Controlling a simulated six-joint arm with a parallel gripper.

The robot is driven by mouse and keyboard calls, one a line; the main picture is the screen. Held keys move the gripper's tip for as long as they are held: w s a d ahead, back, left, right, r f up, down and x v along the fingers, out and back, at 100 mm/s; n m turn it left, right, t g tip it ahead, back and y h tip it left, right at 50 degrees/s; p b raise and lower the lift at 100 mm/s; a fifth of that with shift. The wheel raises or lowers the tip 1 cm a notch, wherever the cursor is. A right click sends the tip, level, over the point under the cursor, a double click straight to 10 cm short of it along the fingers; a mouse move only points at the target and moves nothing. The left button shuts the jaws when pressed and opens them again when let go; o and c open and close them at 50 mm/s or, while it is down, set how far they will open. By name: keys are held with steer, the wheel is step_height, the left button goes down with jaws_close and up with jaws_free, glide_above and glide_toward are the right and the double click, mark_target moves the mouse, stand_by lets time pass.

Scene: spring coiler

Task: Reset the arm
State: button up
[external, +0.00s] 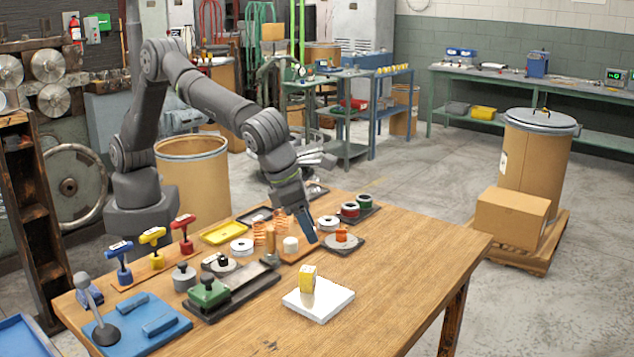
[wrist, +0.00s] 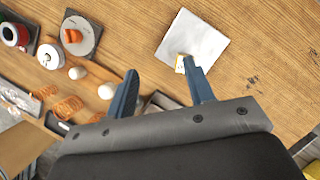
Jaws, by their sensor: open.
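My gripper (external: 306,226) hangs over the back part of the wooden table, its blue fingers pointing down. In the wrist view my gripper (wrist: 163,88) shows its two blue fingers spread wide with nothing between them. My arm is bent, with its elbow raised and its forearm sloping down to the right. A small yellow and white block (external: 308,279) stands on a white square plate (external: 330,302), to the front of my gripper. In the wrist view the block (wrist: 180,64) is partly hidden by the right finger.
A green-topped fixture (external: 208,292), colored-handled tools (external: 152,240) and a blue tray (external: 136,326) are at left. The table's right side is clear.

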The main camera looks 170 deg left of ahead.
steer(key=s+a+f+n+g, duration=0.1)
steer(key=s+a+f+n, duration=0.1)
steer(key=s+a, duration=0.4)
steer(key=s+a+f+n+g, duration=0.1)
steer(key=s+a+f+n, duration=0.1)
steer(key=s+a, duration=0.5)
steer(key=s+a+f+n, duration=0.2)
steer(key=s+a, duration=0.4)
steer(key=a, duration=0.4)
steer(key=shift+s+f+n+g+h, duration=0.1)
steer(key=shift+s+n+g+h, duration=0.25)
steer(key=shift+n, duration=0.55)
steer(key=shift+w, duration=0.1)
steer(key=w+d+r+m, duration=0.2)
steer(key=w+d, duration=0.5)
steer(key=w+d+r+m+t, duration=0.1)
steer(key=w+d+r+m, duration=0.1)
steer(key=w+d, duration=0.4)
steer(key=shift+w+d+r, duration=0.4)
steer(key=shift+d+r, duration=0.4)
steer(key=shift+d, duration=0.25)
steer(key=shift+t, duration=0.25)
